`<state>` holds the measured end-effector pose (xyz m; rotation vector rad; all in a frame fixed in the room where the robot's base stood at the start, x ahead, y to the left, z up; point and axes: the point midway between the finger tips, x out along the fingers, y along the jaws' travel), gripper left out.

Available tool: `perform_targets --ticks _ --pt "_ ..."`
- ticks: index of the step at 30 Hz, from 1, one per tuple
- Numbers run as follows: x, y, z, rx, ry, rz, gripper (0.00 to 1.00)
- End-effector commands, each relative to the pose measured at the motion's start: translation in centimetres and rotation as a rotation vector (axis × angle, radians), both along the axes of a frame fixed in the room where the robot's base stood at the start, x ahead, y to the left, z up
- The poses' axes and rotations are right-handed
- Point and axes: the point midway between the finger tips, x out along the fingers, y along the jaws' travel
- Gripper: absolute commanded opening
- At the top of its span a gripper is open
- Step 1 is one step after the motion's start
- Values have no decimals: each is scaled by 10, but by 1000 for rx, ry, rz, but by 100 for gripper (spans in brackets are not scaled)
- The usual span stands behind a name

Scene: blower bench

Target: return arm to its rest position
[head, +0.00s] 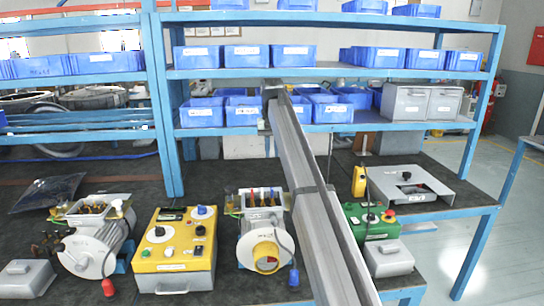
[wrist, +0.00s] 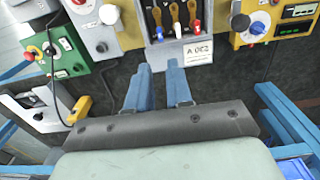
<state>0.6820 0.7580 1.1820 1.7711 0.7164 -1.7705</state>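My gripper (wrist: 159,67) shows in the wrist view as two blue fingers on a dark bar. The fingers stand apart with a gap between them, and nothing is held there. Beyond the fingertips is a motor unit with coloured plugs and a label (wrist: 186,52); the fingers look clear of it, though the distance is hard to judge. In the head view I cannot make out the fingers. A long grey arm-like beam runs from the lower right up to the middle shelf and hides what lies behind it.
The bench holds a yellow control box (head: 175,258), the motor unit with a yellow ring (head: 266,250), another motor (head: 92,245) and a green box (head: 376,222). A grey plate fixture (head: 408,183) is at right. Blue shelves (head: 420,73) with several blue bins stand behind. Floor is open at right.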

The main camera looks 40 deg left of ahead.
Motion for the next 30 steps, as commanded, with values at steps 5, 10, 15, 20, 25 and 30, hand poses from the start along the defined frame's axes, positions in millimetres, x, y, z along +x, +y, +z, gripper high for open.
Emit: perform_targets --ticks 5,10,15,20,25,30 --pt "0 0 1 0 0 0 20" --pt "0 0 0 0 0 0 20" --pt "0 0 0 0 0 0 20" --pt "-1 -11 -8 -6 -3 -37 20" --pt "-3 -59 -43 -30 -18 -218 20" --pt "-6 -127 -97 -64 -42 -491 20"
